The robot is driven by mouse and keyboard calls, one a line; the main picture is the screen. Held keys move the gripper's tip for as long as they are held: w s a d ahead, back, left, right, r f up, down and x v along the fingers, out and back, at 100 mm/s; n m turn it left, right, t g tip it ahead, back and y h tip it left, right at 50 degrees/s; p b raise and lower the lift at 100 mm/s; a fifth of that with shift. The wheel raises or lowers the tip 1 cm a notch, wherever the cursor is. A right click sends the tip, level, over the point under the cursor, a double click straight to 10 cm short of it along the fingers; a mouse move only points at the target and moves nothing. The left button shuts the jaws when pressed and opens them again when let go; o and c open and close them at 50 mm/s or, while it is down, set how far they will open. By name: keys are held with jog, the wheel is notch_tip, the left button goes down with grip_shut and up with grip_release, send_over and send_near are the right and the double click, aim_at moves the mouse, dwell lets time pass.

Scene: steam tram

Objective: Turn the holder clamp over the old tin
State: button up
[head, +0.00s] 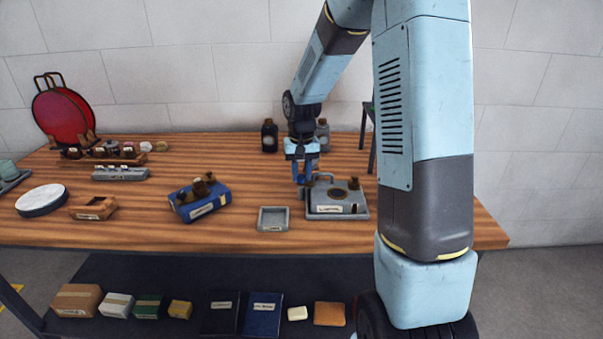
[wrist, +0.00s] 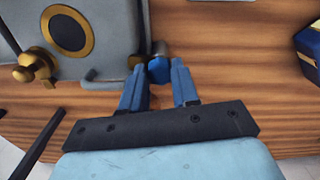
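A grey device (head: 337,198) with a label, a dark round opening in a brass ring and a handle stands on the bench; I take it for the holder. In the wrist view, the brass ring (wrist: 68,33) and a brass knob (wrist: 34,67) show on its top. A small blue round piece (wrist: 159,70) beside a brass fitting sits at its edge; whether this is the clamp, I cannot tell. My gripper (head: 304,180) is at the device's left back corner. Its fingers (wrist: 159,80) are apart, with the blue piece at the tips. I cannot identify the old tin.
A small grey tray (head: 273,219) lies left of the device. A blue box with brass parts (head: 200,198) stands further left. The bench front between the blue box and the tray is clear.

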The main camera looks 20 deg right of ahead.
aim_at(302, 176)
grip_shut()
jog(key=shift+n, duration=0.7)
jog(key=shift+o, duration=2)
grip_release()
jog(key=shift+d, duration=0.1)
notch_tip(302, 176, up, 14)
jog(key=shift+f, duration=0.15)
